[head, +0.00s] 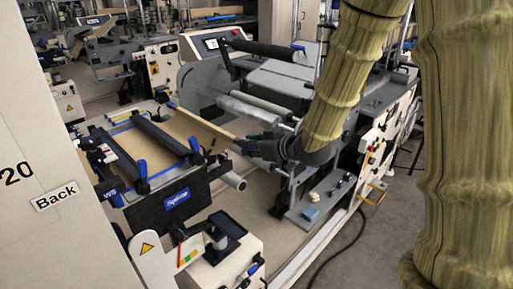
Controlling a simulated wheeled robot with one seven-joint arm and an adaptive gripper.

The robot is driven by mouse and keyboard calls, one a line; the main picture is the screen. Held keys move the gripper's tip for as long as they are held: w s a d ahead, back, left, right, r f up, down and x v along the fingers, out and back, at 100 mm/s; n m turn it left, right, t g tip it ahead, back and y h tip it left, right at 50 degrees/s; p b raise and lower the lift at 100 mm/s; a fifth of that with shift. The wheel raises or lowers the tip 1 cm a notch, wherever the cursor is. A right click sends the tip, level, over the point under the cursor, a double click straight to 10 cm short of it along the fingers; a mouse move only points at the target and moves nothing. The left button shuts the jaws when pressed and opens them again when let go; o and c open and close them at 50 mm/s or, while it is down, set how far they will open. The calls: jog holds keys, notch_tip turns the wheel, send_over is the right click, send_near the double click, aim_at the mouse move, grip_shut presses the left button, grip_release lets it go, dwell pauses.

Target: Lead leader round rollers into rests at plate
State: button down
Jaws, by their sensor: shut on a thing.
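My gripper (241,145) is dark, at the centre, and reaches left from my sleeved arm. It is shut on the edge of the brown kraft leader (203,124), a narrow tan band running up and left from the fingers. Pale metal rollers (250,111) lie just above and behind the gripper. The gripper is apart from the bars. The rests cannot be made out, and the fingertips are small and partly lost against dark parts.
A black roller (265,50) sticks out above the grey side disc (200,82). A black frame with a blue label (177,199) stands in front of the plate. A white cabinet marked Back (55,197) bounds the left. Bare floor (340,240) shows at lower right.

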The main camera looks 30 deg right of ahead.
aim_at(226, 132)
jog(key=w+a, duration=0.7)
jog(key=w, duration=0.2)
jog(key=shift+a, duration=0.25)
dwell(0.4)
jog(key=shift+w+a, duration=0.25)
jog(key=shift+w, duration=0.05)
dwell(0.4)
jog(key=shift+d, duration=0.15)
jog(key=shift+w+d+f+p, duration=0.1)
jog(key=shift+w+d+p, duration=0.15)
jog(key=shift+d, duration=0.35)
jog(key=shift+w+d+r+p, duration=0.1)
jog(key=shift+w+d+p, duration=0.15)
jog(key=shift+d, duration=0.35)
jog(key=shift+w+d+f+p, duration=0.1)
jog(key=shift+w+d+p, duration=0.15)
jog(key=shift+d, duration=0.55)
jog(key=shift+w+d, duration=0.1)
jog(key=d, duration=0.1)
jog(key=w+d, duration=0.1)
jog(key=d, duration=0.1)
jog(key=d+f+p, duration=0.1)
jog(key=d, duration=0.1)
jog(key=shift+w+f, duration=0.1)
jog(key=shift+w, duration=0.3)
jog(key=shift+a, duration=0.1)
